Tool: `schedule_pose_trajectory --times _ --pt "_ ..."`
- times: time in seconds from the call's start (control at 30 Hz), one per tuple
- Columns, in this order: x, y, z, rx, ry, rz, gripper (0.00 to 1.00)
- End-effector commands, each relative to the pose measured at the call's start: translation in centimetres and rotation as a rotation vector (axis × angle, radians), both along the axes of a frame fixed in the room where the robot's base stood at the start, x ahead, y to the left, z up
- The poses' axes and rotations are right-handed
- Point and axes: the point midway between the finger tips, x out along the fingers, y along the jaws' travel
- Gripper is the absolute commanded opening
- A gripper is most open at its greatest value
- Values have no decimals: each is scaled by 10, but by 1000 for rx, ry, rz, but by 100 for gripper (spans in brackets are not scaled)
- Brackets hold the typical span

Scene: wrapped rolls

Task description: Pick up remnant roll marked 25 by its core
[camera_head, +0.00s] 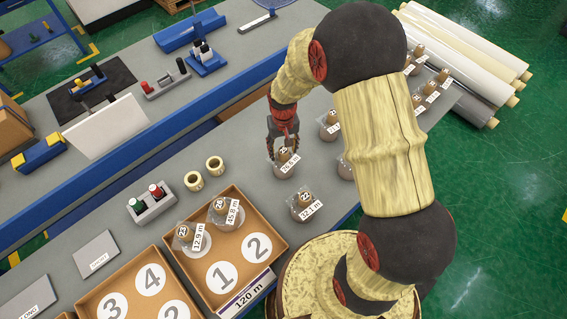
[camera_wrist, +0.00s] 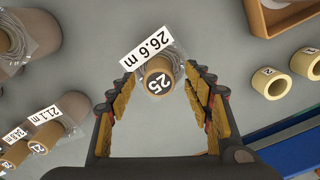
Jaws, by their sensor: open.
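The remnant roll marked 25 (camera_wrist: 158,78) stands on the grey table, wrapped in clear film with a 26.6 m tag (camera_wrist: 147,52). Its brown core points up at the wrist camera. My gripper (camera_wrist: 172,92) is open, with a finger on either side of the core. In the head view my gripper (camera_head: 284,155) is right above and around the top of roll 25 (camera_head: 285,169). I cannot tell whether either finger touches the core.
Roll 22 (camera_head: 303,204) stands nearby, towards the front edge. Two empty cores (camera_head: 194,181) stand left of the gripper. More tagged rolls (camera_wrist: 62,113) stand close by. My arm hides part of the table.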

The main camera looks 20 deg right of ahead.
Motion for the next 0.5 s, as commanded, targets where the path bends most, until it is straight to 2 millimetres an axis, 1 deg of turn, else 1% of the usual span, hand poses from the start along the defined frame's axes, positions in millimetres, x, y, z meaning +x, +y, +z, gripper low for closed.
schedule_pose_trajectory --times 0.03,0.1,0.2,0.4,0.5 --pt "-2 -2 -9 0 3 -1 51" --pt "-2 -1 -19 0 3 0 51" --pt "-1 -1 -26 0 -1 0 51" --pt "0 -1 -26 0 -1 0 51" --pt "-1 -1 -26 0 -1 0 46"
